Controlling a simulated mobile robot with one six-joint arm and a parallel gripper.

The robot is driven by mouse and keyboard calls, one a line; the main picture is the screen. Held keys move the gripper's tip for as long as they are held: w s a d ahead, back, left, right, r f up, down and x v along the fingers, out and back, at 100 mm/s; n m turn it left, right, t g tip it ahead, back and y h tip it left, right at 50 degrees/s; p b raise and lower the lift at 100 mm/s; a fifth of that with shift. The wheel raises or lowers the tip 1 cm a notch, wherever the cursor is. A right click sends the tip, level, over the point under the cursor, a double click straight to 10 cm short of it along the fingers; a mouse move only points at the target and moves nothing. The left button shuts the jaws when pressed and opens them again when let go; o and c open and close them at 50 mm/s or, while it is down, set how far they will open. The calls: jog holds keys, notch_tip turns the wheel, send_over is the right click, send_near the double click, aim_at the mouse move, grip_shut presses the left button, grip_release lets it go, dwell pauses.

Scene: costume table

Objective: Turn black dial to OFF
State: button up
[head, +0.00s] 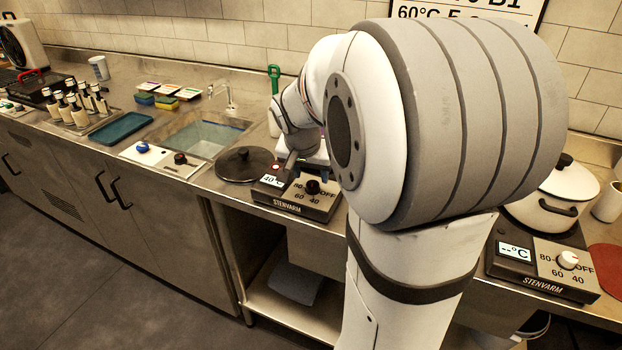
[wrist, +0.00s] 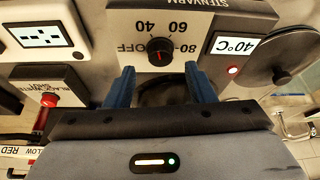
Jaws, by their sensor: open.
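The black dial (head: 312,187) is on the front panel of a STENVARM hot plate (head: 298,200), beside the marks 80, 60, 40 and OFF. The wrist view is upside down and shows the dial (wrist: 160,50) just beyond my fingertips. A small reddish mark is on the dial; which label it points to is unclear. The display (wrist: 236,44) reads 40°C, and a red light (wrist: 232,70) is lit beside it. My gripper (wrist: 161,78) is open, with its two blue fingers apart and the dial centred between them but not gripped. In the head view my arm hides most of the gripper.
A second STENVARM plate with a white dial (head: 568,260) and a white pot (head: 553,195) stands at the right. A dark lid (head: 244,164) lies left of the black dial's unit. A sink bath (head: 205,135) is further left. In the wrist view, a red-button box (wrist: 48,92) is nearby.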

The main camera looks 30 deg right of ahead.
aim_at(312, 183)
jog(key=v, duration=0.4)
jog(key=f+m, duration=0.1)
jog(key=f, duration=0.1)
jog(key=w+d+f+m, duration=0.1)
jog(key=f, duration=0.1)
jog(key=w+d+f+g, duration=0.1)
jog(key=f, duration=0.2)
jog(key=shift+w+f+m+h+b, duration=0.1)
jog(key=shift+w+m+h+b, duration=0.1)
jog(key=shift+m+h+b, duration=0.15)
dwell(0.3)
jog(key=shift+c, duration=0.2)
jog(key=c, duration=0.9)
